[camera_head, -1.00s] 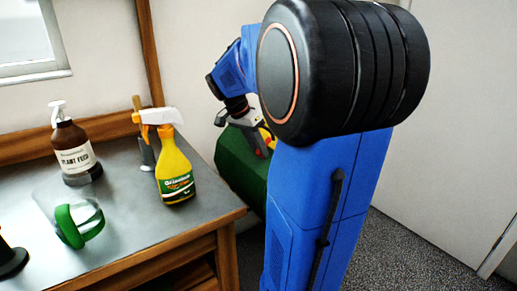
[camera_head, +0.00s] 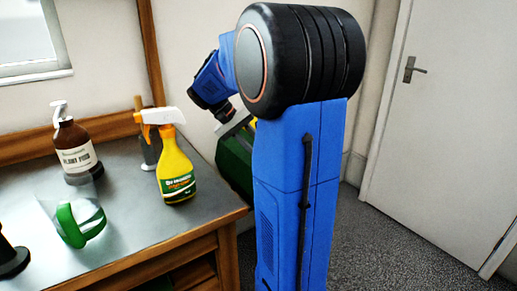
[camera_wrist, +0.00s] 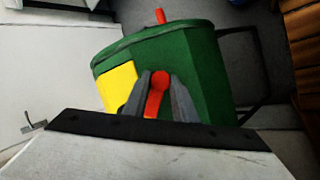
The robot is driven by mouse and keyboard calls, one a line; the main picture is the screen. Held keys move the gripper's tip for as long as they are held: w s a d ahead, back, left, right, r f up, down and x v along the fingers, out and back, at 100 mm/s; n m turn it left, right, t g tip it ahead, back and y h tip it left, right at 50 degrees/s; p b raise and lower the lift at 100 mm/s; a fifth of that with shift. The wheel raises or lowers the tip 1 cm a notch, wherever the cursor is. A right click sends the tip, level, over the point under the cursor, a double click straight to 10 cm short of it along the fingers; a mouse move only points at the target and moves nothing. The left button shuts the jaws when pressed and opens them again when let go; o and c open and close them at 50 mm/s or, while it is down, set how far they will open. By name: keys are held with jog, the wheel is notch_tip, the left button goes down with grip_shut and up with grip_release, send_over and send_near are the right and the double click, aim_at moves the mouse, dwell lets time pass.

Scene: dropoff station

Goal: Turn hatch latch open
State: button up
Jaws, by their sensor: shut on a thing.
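The hatch latch is a red lever (camera_wrist: 155,98) on the front of a dark green bin (camera_wrist: 190,60), seen in the wrist view. My gripper (camera_wrist: 160,85) has its two grey fingers on either side of the lever and is shut on it. The lever's round end shows between the fingertips, and its shaft slants down and slightly left. A yellow panel (camera_wrist: 117,86) is on the bin left of the lever. In the head view the bin (camera_head: 235,163) stands beyond the workbench, mostly behind my arm, and the latch is hidden.
The workbench (camera_head: 130,238) at left holds a yellow spray bottle (camera_head: 175,172), a brown plant feed bottle (camera_head: 75,150) and a clear container with a green handle (camera_head: 80,225). A white door (camera_head: 445,130) is at right. The floor (camera_head: 385,245) before it is clear.

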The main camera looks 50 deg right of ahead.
jog(key=n+h, duration=0.1)
jog(key=n, duration=0.2)
jog(key=n+g+h, duration=0.1)
jog(key=n, duration=0.2)
jog(key=shift+w+a+f+n, duration=0.1)
jog(key=shift+a+f+n, duration=0.1)
jog(key=shift+n, duration=0.2)
dwell(0.4)
jog(key=o, duration=1)
jog(key=shift+o, duration=0.2)
jog(key=v, duration=1.7)
jog(key=shift+w+a, duration=0.25)
jog(key=shift+a, duration=0.05)
jog(key=shift+f, duration=0.15)
